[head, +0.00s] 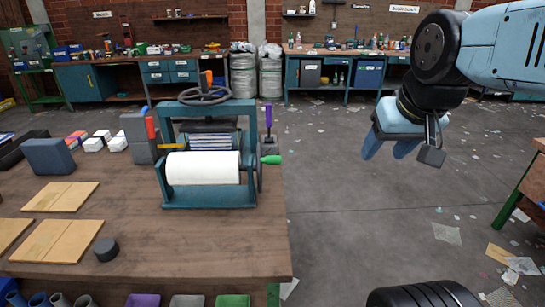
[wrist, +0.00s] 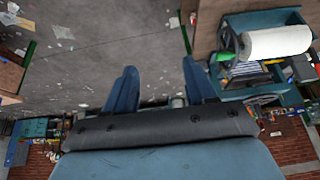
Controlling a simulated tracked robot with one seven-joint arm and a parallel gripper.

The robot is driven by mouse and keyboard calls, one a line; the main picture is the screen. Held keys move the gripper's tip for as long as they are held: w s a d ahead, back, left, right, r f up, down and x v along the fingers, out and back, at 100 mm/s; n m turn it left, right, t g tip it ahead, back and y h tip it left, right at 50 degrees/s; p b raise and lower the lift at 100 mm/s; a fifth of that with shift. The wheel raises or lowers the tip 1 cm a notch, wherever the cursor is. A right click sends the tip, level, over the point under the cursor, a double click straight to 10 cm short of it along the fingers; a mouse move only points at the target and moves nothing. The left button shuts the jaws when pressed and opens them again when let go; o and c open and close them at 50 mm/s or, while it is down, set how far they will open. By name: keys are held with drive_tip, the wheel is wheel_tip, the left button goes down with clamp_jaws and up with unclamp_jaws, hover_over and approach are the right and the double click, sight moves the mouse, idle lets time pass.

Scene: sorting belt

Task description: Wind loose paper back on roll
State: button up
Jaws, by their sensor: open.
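A white paper roll (head: 203,168) lies across the front of a teal hand-cranked machine (head: 208,199) on the wooden table. The roll looks smooth, and I cannot make out a loose end. The machine has a dark handwheel (head: 205,96) on top and a side wheel with a green handle (head: 271,160) at its right. The roll also shows in the wrist view (wrist: 276,42) at the upper right. My gripper (head: 388,150) hangs to the right of the machine, above the floor and apart from it. Its blue fingers (wrist: 160,88) are open with nothing between them.
The wooden table (head: 200,245) also holds flat wooden boards (head: 62,196), a dark round puck (head: 106,249) and a dark block (head: 48,156) at left. Coloured bins (head: 187,300) sit at its front edge. Open floor with paper scraps lies right of the table.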

drive_tip(key=w+a+f+m+g+y, duration=0.4)
drive_tip(key=w+f+m+g, duration=0.1)
drive_tip(key=w+f+g, duration=0.1)
drive_tip(key=m+t+y, duration=0.1)
drive_tip(key=m+y, duration=1.3)
approach(276, 160)
drive_tip(key=a, duration=0.3)
drive_tip(key=w+a, duration=0.1)
drive_tip(key=a, duration=0.6)
drive_tip(key=shift+w+f, duration=0.25)
drive_tip(key=shift+f, duration=0.15)
drive_tip(key=shift+c, duration=0.3)
clamp_jaws()
